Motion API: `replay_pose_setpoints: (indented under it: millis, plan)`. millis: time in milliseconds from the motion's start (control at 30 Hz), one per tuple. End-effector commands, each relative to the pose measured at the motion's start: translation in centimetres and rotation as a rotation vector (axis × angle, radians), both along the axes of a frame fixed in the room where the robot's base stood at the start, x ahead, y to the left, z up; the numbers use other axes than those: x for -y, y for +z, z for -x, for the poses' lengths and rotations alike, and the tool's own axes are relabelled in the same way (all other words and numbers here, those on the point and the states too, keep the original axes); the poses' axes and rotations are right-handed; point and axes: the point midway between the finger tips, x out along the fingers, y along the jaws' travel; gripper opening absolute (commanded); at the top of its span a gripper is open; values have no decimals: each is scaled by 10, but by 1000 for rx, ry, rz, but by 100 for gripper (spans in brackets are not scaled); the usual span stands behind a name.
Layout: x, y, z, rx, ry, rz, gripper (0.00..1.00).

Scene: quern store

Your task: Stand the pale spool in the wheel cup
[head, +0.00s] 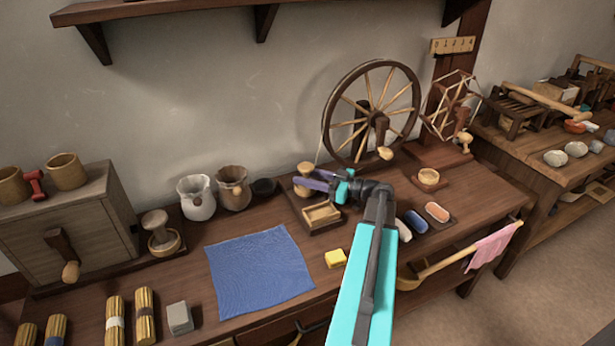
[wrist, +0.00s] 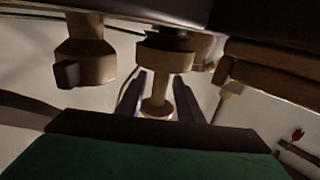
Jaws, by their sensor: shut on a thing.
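My gripper (head: 316,181) reaches left over the table and is shut on a pale tan spool (head: 305,168). The spool is upright, its knobbed top above the fingers; the fingers hide its middle. In the wrist view, which is upside down, the fingers (wrist: 158,95) lie on both sides of the spool's stem (wrist: 157,92). A wider round wooden part is at the spool's lower end; I cannot tell whether it is a cup or part of the spool. A small round wooden cup (head: 428,177) stands empty on a board, right of the spinning wheel (head: 371,112).
A wooden tray (head: 321,214) sits just in front of the spool. A blue cloth (head: 259,272) and yellow block (head: 335,258) lie in front.

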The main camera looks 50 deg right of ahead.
Motion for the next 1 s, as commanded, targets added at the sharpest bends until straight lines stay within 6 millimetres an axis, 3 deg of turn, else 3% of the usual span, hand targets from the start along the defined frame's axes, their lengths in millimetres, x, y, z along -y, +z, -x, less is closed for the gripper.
replay_pose_setpoints:
  millis: [833, 867, 933, 1000]
  plan:
    - [0, -8, 0, 0, 0, 0, 11]
    - [0, -7, 0, 0, 0, -1, 38]
    - [0, -7, 0, 0, 0, -1, 50]
    - [0, -7, 0, 0, 0, -1, 52]
